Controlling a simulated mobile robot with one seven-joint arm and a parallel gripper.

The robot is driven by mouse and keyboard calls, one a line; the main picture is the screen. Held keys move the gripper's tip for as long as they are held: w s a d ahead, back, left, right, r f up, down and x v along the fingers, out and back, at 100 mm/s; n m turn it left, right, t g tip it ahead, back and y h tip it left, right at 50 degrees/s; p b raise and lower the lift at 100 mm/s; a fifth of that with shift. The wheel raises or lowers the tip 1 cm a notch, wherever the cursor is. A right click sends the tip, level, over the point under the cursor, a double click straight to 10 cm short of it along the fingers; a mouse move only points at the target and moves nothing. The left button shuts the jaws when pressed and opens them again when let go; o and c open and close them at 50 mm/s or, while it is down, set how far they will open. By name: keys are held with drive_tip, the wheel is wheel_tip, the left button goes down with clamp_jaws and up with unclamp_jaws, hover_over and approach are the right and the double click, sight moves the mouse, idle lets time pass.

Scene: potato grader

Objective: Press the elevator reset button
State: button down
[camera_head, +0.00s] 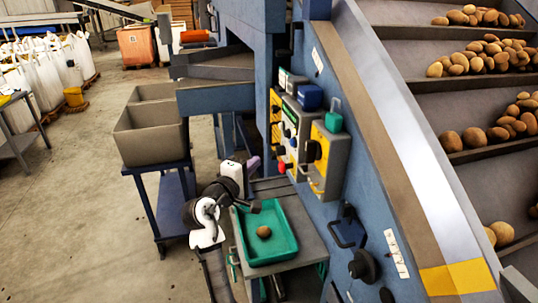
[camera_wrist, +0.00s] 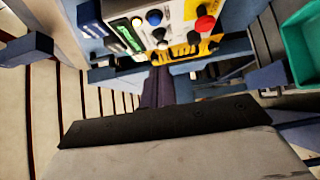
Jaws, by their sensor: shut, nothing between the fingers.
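The grey and yellow control panel (camera_head: 291,128) is mounted on the blue machine frame. It also shows upside down at the top of the wrist view (camera_wrist: 125,12). There it carries a blue button (camera_wrist: 154,17), black and white buttons, a green strip (camera_wrist: 130,38) and a red button (camera_wrist: 205,23) on yellow. The labels are too small to read, so I cannot tell which is the elevator reset button. My gripper (camera_head: 254,163) is shut and empty, left of the panel's lower part and apart from it. Its dark purple fingers (camera_wrist: 158,72) point toward the panel in the wrist view.
A green tray (camera_head: 290,222) with one potato (camera_head: 264,231) lies on a bench below the panel. A grey bin (camera_head: 150,133) stands on a blue stand at left. Boxes with blue and teal tops project beside the panel. A potato conveyor (camera_head: 400,100) slopes at right.

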sight(292, 142)
drive_tip(key=s+d+p+x, duration=0.1)
drive_tip(key=p+x, duration=0.3)
drive_tip(key=x, duration=0.8)
drive_tip(key=shift+d, duration=0.75)
drive_tip(key=shift+s, duration=0.15)
